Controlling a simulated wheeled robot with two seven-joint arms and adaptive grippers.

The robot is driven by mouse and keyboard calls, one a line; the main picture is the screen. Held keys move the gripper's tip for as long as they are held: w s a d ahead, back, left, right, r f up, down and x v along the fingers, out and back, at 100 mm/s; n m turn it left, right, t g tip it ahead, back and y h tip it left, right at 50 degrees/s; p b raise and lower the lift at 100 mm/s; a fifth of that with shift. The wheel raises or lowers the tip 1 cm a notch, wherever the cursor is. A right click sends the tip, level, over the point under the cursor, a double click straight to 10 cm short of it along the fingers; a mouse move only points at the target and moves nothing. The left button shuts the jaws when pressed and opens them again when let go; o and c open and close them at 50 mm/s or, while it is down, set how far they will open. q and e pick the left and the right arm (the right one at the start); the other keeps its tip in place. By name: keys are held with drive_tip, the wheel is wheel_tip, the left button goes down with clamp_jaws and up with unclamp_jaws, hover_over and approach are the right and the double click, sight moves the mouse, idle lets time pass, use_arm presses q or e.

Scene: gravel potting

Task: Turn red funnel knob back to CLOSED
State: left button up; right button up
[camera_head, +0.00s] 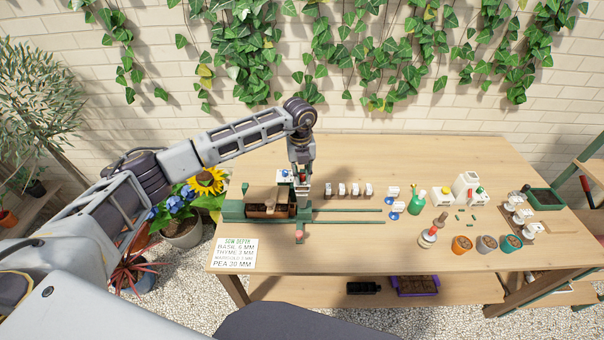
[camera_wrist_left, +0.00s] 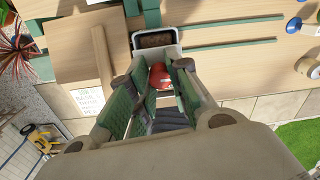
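My left gripper (camera_head: 302,186) points down over the green potting rig at the left of the table. In the left wrist view, the fingers of the left gripper (camera_wrist_left: 160,80) close in on both sides of a rounded red knob (camera_wrist_left: 160,76). They appear shut on it; its markings are too small or hidden to read. A pale-rimmed, soil-filled hopper (camera_wrist_left: 154,40), likely the funnel, shows just beyond the knob. In the head view the gripper hides most of the funnel. My right gripper is in neither view.
Green rails (camera_head: 350,222) run right from the rig. A pinkish ball (camera_head: 299,235) sits at the rig's front. A sowing-depth sign (camera_head: 235,253) lies front left. Small pots (camera_head: 462,245) and a red-topped tool (camera_head: 432,232) stand at the right. The front middle of the table is clear.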

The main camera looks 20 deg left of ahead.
use_arm(q)
clamp_jaws()
